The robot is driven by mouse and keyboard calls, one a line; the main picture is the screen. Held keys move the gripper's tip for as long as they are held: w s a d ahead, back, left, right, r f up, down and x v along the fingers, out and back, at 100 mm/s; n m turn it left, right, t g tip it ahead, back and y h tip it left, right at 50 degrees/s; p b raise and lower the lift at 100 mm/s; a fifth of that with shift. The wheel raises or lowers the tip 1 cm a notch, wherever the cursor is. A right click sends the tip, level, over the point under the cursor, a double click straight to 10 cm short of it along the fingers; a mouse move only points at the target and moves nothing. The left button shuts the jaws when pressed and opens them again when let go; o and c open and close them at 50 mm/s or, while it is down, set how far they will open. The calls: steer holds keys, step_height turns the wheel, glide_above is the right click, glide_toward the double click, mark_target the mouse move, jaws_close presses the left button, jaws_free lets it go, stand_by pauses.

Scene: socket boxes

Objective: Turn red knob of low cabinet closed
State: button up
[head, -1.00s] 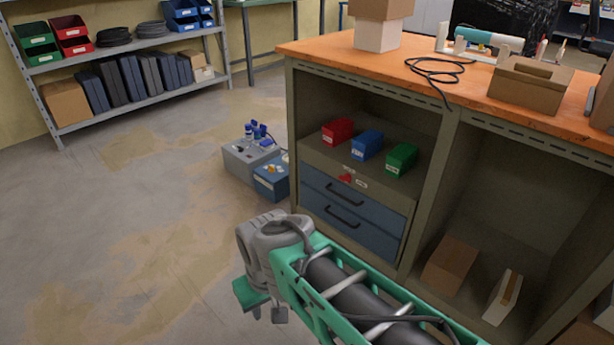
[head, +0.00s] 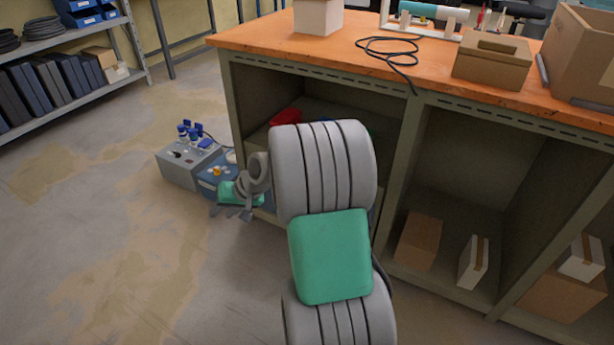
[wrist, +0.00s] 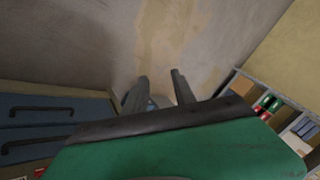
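The low cabinet with blue drawers is mostly hidden behind my arm in the head view. Its drawer fronts (wrist: 50,126) with two dark handles show at the left of the wrist view. The red knob cannot be made out now; my arm covers that part of the cabinet in the head view. A small red patch at the wrist view's bottom left is too small to identify. My gripper (head: 231,213) is in front of the bench's left end, near the floor boxes. It also shows in the wrist view (wrist: 160,88), its two fingers apart with nothing between them.
A grey socket box (head: 186,162) with blue plugs and a blue box (head: 213,178) stand on the floor just behind my gripper. A red bin (head: 287,116) shows inside the workbench (head: 225,95). The floor to the left is clear.

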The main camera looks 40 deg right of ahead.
steer(key=w+d+f+m+t, duration=0.2)
steer(key=d, duration=0.5)
steer(key=w+d+f+m+t, duration=0.2)
steer(key=d+f+m+t, duration=0.1)
steer(key=d, duration=0.4)
steer(key=s+d+f+m+t+h, duration=0.25)
steer(key=s+d+m, duration=0.2)
steer(key=d, duration=0.45)
steer(key=s+d+f+m+t+h, duration=0.2)
steer(key=s+d+m+t, duration=0.25)
steer(key=d, duration=0.55)
steer(key=shift+g, duration=0.3)
steer(key=w+b, duration=0.1)
steer(key=w, duration=0.6)
steer(key=shift+w, duration=0.15)
steer(key=shift+w+r, duration=0.1)
steer(key=shift+w, duration=0.25)
jaws_close()
